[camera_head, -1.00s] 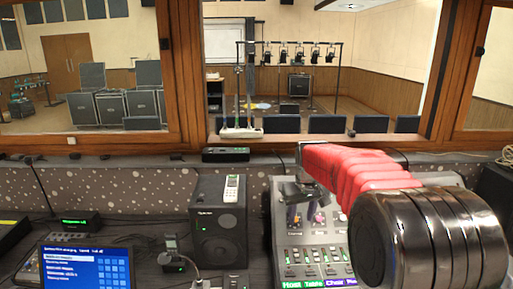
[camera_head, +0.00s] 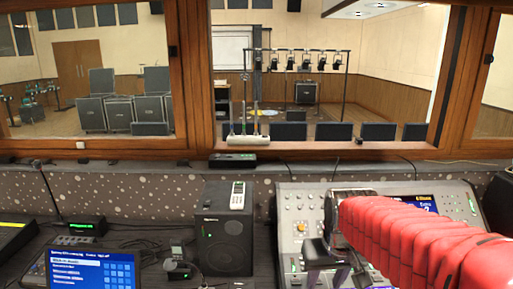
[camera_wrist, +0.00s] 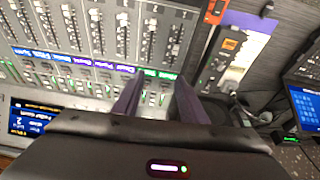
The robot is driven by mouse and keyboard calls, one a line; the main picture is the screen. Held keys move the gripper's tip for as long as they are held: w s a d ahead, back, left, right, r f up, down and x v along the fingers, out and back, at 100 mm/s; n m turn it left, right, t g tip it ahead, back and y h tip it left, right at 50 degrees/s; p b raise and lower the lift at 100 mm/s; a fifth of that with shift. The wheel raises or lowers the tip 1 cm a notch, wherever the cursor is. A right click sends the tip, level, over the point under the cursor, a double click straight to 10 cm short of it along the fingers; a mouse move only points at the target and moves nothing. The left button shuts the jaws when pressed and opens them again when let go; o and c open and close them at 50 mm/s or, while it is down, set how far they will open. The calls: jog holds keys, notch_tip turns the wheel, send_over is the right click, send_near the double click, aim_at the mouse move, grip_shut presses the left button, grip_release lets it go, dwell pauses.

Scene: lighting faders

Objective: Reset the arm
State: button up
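The lighting desk (camera_head: 299,207) is a grey sloped console at the right in the head view, partly hidden by my red arm. Its rows of faders (camera_wrist: 150,40) fill the upper left of the wrist view, with blue, purple and green label strips below them. My gripper (camera_wrist: 157,84) is over the desk. Its two dark purple fingers stand apart with desk surface showing between them, and nothing is held. Whether the fingertips touch the desk cannot be told.
A black speaker (camera_head: 223,240) with a white handset (camera_head: 237,195) on it stands left of the desk. A wooden-framed window ledge (camera_head: 110,145) runs along the back.

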jog(key=s+r+t, duration=0.2)
jog(key=s, duration=1.3)
dwell(3.2)
